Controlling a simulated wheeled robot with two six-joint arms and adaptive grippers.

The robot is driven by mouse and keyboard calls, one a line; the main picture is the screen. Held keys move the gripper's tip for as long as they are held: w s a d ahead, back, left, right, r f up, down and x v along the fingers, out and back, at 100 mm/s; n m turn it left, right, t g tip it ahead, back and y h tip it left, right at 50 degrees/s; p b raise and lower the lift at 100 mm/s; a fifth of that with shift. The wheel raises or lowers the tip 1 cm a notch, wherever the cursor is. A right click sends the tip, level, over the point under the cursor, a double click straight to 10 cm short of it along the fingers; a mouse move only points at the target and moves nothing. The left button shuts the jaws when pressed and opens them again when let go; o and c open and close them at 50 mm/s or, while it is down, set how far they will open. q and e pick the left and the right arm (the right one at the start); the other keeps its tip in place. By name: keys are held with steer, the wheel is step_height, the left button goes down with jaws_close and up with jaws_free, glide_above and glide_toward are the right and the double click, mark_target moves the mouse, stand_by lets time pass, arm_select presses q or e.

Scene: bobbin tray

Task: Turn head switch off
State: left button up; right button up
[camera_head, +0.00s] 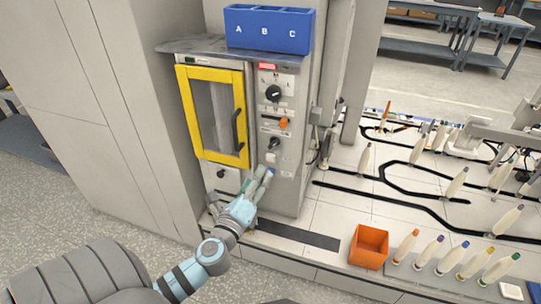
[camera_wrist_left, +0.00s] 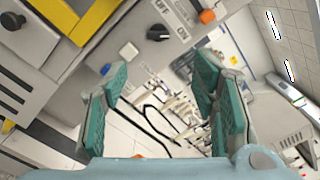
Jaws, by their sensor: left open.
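The control panel (camera_head: 294,88) stands right of the yellow-framed door. Its lower black switch knob (camera_head: 274,143) also shows in the left wrist view (camera_wrist_left: 158,33), beside what look like OFF and ON marks. An orange knob (camera_head: 284,122) sits above it, and a larger black dial (camera_head: 273,92) is higher up. I cannot read which one is labelled head. My left gripper (camera_head: 263,179) is open and empty, below the lower black knob. In the left wrist view its teal fingers (camera_wrist_left: 160,85) are wide apart, with the knob beyond them. My right gripper is not in view.
The yellow door (camera_head: 243,110) with its dark handle is left of the panel. A blue bin (camera_head: 268,30) marked A, B, C stands on top. An orange box (camera_head: 369,246) and several bobbins stand at the lower right. The floor on the left is clear.

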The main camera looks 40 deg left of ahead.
mark_target(272, 147)
arm_select(q)
steer(key=x, duration=1.3)
steer(key=shift+w+a, duration=0.25)
steer(key=shift+w, duration=0.05)
steer(key=c, duration=1.2)
